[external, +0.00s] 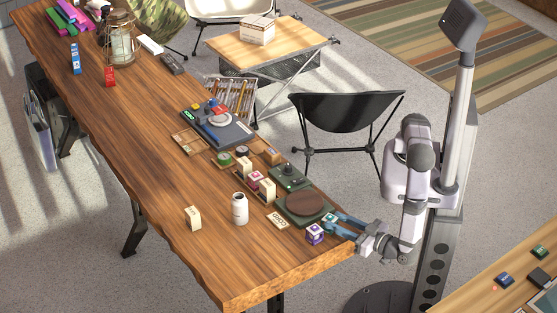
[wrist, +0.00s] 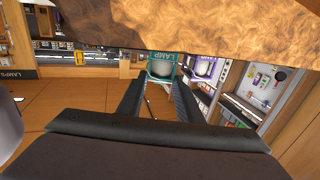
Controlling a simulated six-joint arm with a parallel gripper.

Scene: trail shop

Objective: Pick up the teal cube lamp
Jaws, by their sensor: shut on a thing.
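The teal cube lamp (external: 328,219) is at the right front edge of the wooden table, partly hidden by my gripper's fingers in the external view. In the wrist view the teal cube (wrist: 162,68), with the word LAMP on it, sits between my fingertips. My gripper (external: 334,222) reaches in from the right, low over the table edge, and is shut on the teal cube; the fingertips also show in the wrist view (wrist: 161,78). I cannot tell whether the cube touches the table.
A purple cube (external: 314,234) stands close beside the teal one, also in the wrist view (wrist: 204,68). A green device with a round brown top (external: 306,204) lies just behind. A white can (external: 240,208) and cream block (external: 193,217) stand further left. The front table end is clear.

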